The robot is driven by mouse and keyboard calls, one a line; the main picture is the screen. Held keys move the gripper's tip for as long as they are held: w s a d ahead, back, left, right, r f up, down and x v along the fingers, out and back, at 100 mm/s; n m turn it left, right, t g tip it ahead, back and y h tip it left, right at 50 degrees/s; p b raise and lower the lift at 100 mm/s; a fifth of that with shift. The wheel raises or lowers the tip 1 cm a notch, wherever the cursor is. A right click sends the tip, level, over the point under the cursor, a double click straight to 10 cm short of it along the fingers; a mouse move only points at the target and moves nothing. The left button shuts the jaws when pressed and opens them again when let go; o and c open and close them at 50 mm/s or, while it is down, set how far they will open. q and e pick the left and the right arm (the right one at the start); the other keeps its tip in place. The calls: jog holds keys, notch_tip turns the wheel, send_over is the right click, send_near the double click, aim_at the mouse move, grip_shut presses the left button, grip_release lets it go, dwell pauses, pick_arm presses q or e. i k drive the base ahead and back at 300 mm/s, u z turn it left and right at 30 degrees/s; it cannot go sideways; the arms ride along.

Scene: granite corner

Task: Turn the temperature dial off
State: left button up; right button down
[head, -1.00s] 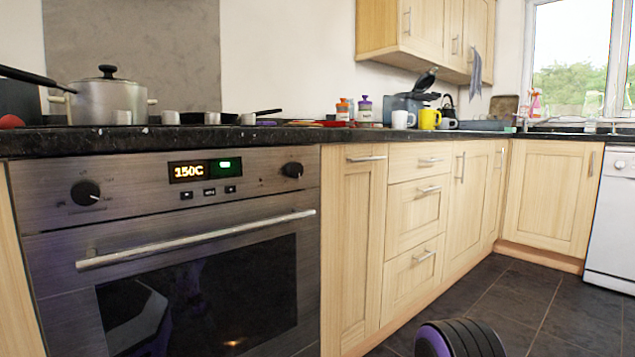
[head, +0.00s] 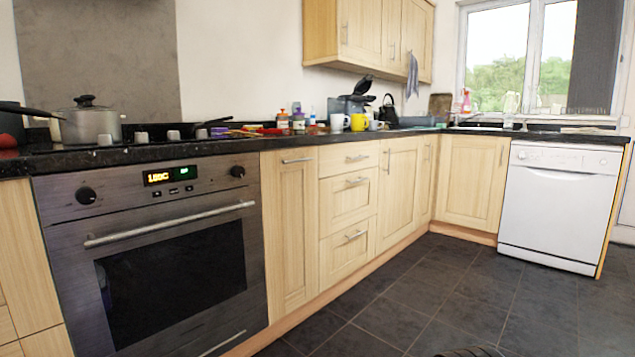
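The oven (head: 170,262) stands at the left under the dark counter. Its panel has a black left dial (head: 86,195) and a black right dial (head: 237,171). A lit display (head: 170,175) between them shows a temperature that looks like 150C or 180C. I cannot tell which of the two dials is the temperature dial, and their pointer marks are too small to read. The oven door is shut, with a long metal handle (head: 170,224). Neither gripper shows in the head view.
A pot (head: 88,124) and a black-handled pan stand on the hob. Mugs and bottles line the dark counter (head: 200,147). Wooden cabinets run right to a white dishwasher (head: 553,205).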

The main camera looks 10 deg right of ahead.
aim_at(237, 172)
jog(key=u, duration=0.3)
jog(key=k, duration=0.25)
jog(key=z, duration=1.55)
jog(key=i, duration=0.8)
jog(key=u, duration=0.65)
jog(key=i, duration=0.5)
jog(key=u, duration=0.65)
